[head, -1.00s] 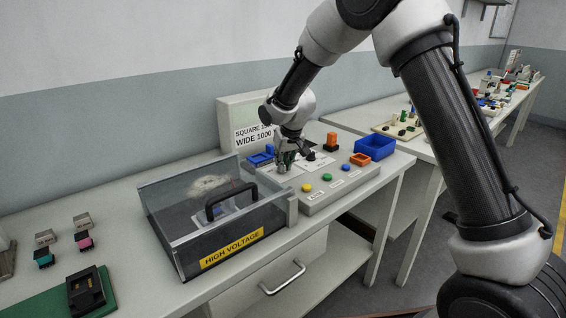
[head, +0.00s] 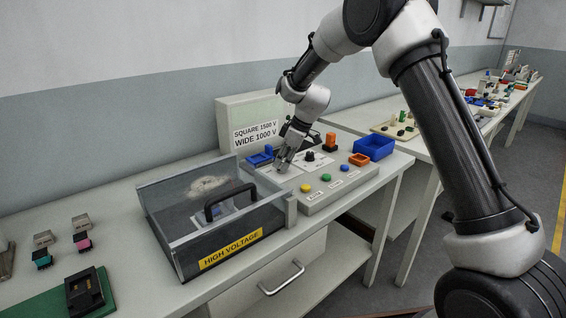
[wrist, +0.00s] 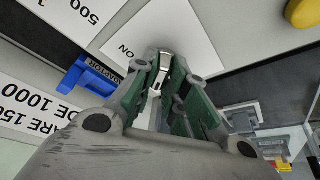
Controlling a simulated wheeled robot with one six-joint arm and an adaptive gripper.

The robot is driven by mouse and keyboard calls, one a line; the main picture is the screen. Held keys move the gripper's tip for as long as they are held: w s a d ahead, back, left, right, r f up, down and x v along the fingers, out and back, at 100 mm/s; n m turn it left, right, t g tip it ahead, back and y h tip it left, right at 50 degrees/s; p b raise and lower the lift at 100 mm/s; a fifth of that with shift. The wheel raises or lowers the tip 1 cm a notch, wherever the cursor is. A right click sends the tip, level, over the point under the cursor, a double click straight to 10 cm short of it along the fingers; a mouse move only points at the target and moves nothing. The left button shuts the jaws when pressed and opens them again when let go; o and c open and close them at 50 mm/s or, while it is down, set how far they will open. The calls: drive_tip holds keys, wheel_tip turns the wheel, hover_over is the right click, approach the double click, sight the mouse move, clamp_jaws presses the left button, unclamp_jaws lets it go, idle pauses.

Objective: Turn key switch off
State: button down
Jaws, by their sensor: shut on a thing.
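The key switch (wrist: 160,66) shows in the wrist view as a small silver key on a white plate with an upside-down ON label. My gripper (wrist: 160,82) is shut on the key, with its green-padded fingers on either side. In the head view my gripper (head: 283,163) reaches down, tilted, to the panel left of the black knob. There the fingers hide the key. The lower part of the switch is hidden in the wrist view, so its exact turn angle is hard to tell.
A blue part (wrist: 88,78) sits beside the fingers. The clear HIGH VOLTAGE box (head: 205,215) with a black handle stands at the left. A blue bin (head: 374,147) stands to the right.

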drive_tip(key=shift+f+n+g, duration=0.15)
drive_tip(key=shift+n+g, duration=0.15)
drive_tip(key=shift+n, duration=0.6)
drive_tip(key=c, duration=1.4)
unclamp_jaws()
drive_tip(key=shift+c, duration=0.2)
drive_tip(key=v, duration=1.2)
drive_tip(key=shift+w, duration=0.1)
